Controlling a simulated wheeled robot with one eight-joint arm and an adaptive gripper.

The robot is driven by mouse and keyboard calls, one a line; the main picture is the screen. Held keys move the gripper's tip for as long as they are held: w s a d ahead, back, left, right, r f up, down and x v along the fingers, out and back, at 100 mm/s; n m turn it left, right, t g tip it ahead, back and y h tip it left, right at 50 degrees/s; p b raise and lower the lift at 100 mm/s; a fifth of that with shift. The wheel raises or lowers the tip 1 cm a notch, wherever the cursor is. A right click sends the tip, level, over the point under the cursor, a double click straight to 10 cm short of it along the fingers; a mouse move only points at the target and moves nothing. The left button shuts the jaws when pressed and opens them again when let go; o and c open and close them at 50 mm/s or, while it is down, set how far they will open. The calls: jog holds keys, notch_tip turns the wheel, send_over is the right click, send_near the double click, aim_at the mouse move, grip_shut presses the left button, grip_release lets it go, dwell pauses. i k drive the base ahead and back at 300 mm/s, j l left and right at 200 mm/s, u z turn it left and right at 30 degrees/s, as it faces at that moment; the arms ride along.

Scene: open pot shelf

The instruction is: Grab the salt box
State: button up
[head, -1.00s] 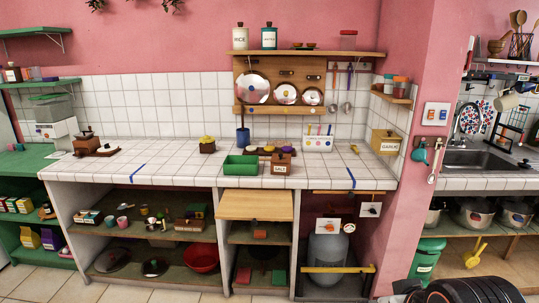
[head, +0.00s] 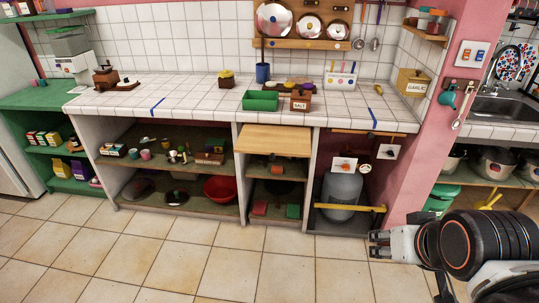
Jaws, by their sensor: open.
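The salt box (head: 301,103) is a small brown wooden box with a white "SALT" label on its front. It stands upright near the front edge of the white tiled counter (head: 205,95), right of a green tray. My gripper (head: 374,245) is at the lower right of the head view, low in front of the counter and well apart from the salt box. Its fingers point left, and it is open and empty.
The green tray (head: 260,101) sits just left of the salt box. Bowls stand behind it, and a white utensil holder (head: 340,75) stands behind right. A pink wall pillar (head: 433,115) bounds the counter's right end. The tiled floor (head: 190,255) in front is clear.

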aim_at(296, 106)
jog(key=i+l+u, duration=0.35)
jog(key=l, duration=0.3)
jog(key=i+l+u, duration=0.15)
jog(key=l, duration=0.2)
jog(key=i+l+u, duration=0.15)
jog(key=l, duration=0.2)
jog(key=i+l+u, duration=0.2)
jog(key=l, duration=0.2)
jog(key=k, duration=0.05)
